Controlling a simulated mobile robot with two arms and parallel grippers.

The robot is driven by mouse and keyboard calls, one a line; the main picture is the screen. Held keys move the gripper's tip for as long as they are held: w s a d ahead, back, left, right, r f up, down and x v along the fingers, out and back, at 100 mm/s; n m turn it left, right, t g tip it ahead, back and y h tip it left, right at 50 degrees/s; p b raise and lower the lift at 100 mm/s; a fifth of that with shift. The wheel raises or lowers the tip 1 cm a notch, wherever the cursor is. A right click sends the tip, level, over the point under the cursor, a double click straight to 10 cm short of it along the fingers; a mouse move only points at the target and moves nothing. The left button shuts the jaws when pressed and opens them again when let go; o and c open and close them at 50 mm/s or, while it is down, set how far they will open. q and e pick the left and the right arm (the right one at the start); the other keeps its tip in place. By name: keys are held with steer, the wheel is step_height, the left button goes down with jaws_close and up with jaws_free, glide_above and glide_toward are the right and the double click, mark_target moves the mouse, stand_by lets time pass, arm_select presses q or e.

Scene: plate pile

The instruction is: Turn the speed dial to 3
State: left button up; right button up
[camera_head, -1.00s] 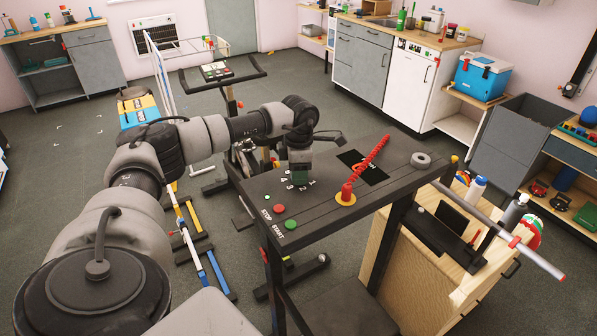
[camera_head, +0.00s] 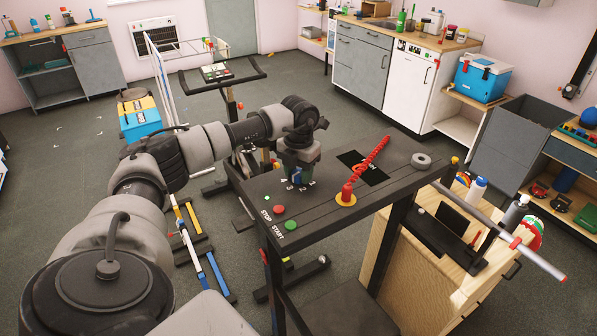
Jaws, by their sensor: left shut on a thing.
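The speed dial sits on the dark console (camera_head: 330,207), with white numbers such as 4, 3, 2 and 1 printed around its front side. My left gripper (camera_head: 299,176) points down over the dial from behind and is shut on it. A small blue part (camera_head: 297,175) shows between the fingers, but I cannot tell if it is the dial. The fingers cover most of the dial, so I cannot read which number it points to. My right gripper is not in view.
A grey ring (camera_head: 421,160) lies at the console's far right.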

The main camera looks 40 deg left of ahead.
mark_target(299, 172)
arm_select(q)
steer(key=shift+r+n, duration=0.1)
steer(key=shift+n, duration=0.7)
steer(key=shift+w, duration=0.1)
steer(key=o, duration=0.9)
step_height(299, 172, up, 11)
steer(key=b, duration=0.2)
steer(key=shift+b, duration=0.3)
steer(key=shift+f, duration=0.2)
